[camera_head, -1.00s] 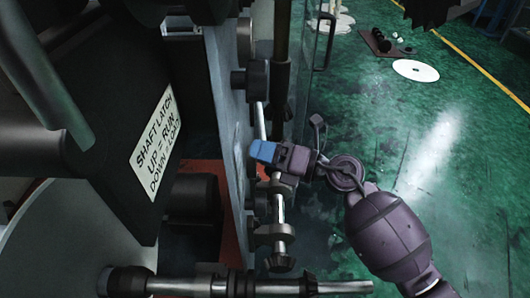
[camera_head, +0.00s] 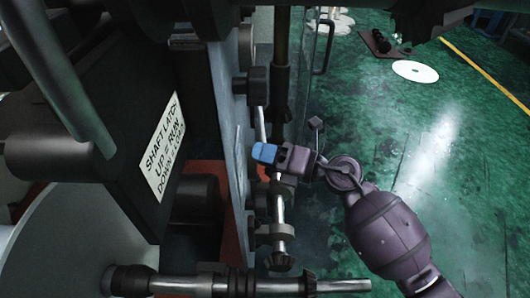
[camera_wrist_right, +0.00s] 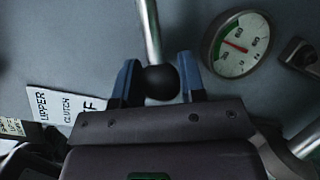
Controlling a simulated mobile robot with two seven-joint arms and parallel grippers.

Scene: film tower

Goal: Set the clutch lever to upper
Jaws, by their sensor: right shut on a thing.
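The clutch lever's round black knob (camera_wrist_right: 162,82) sits between the blue fingertips of my right gripper (camera_wrist_right: 157,80) in the right wrist view. A thin metal rod (camera_wrist_right: 150,32) runs up from behind the knob. In the head view my right gripper (camera_head: 264,153) is beside the machine's grey side panel, and its fingers hide the knob there. A white label (camera_wrist_right: 62,106) on the panel, left of the gripper, reads UPPER and CLUTCH; the gripper covers part of it. My left gripper is in neither view.
A round gauge (camera_wrist_right: 240,44) is right of the knob. A plate (camera_head: 163,150) about the shaft latch is on the machine at left. Shafts with collars (camera_head: 278,233) stand close below my right gripper. Green floor (camera_head: 440,150) is open at right, with a white disc (camera_head: 415,71) farther back.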

